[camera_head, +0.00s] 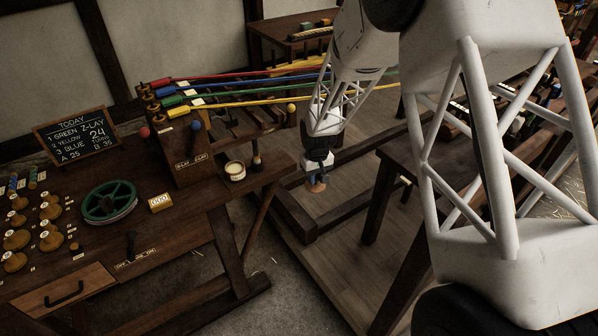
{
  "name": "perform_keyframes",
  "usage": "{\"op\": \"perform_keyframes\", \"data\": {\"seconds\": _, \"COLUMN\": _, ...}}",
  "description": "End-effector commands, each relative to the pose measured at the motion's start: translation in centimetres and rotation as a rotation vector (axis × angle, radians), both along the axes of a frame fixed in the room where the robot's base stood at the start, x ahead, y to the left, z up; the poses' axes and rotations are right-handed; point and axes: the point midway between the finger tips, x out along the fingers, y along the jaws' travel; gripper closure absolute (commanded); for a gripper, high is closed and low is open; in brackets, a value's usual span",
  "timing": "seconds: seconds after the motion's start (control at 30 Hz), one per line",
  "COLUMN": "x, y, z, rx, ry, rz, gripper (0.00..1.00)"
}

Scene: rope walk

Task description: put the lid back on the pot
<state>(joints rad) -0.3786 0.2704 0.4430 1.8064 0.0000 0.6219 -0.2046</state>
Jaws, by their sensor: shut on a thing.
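The pot (236,175) is a small pale round pot standing open near the right end of the dark wooden bench, with cream-coloured contents showing at its top. My gripper (317,174) is to the right of the pot, past the bench's end, pointing down in the air above the wooden floor. It is shut on a small round orange-brown piece (316,186), which looks like the lid. The fingers are small and dark here, so the exact hold on it cannot be made out.
A wooden block with levers (193,150) stands behind the pot, with coloured ropes running right from it. A round-headed peg (256,162) stands just right of the pot.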

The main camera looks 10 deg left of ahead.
Motion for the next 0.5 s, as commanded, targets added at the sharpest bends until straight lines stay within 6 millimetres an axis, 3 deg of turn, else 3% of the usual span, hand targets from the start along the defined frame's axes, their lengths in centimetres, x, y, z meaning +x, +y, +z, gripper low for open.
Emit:
{"op": "perform_keyframes", "data": {"seconds": 0.2, "x": 2.9, "y": -5.3, "z": -4.7, "rx": -0.001, "ry": 0.003, "rz": -0.117, "gripper": 0.98}}
{"op": "perform_keyframes", "data": {"seconds": 0.5, "x": 5.7, "y": -12.6, "z": -11.2, "rx": 0.000, "ry": 0.002, "rz": -0.276, "gripper": 0.98}}
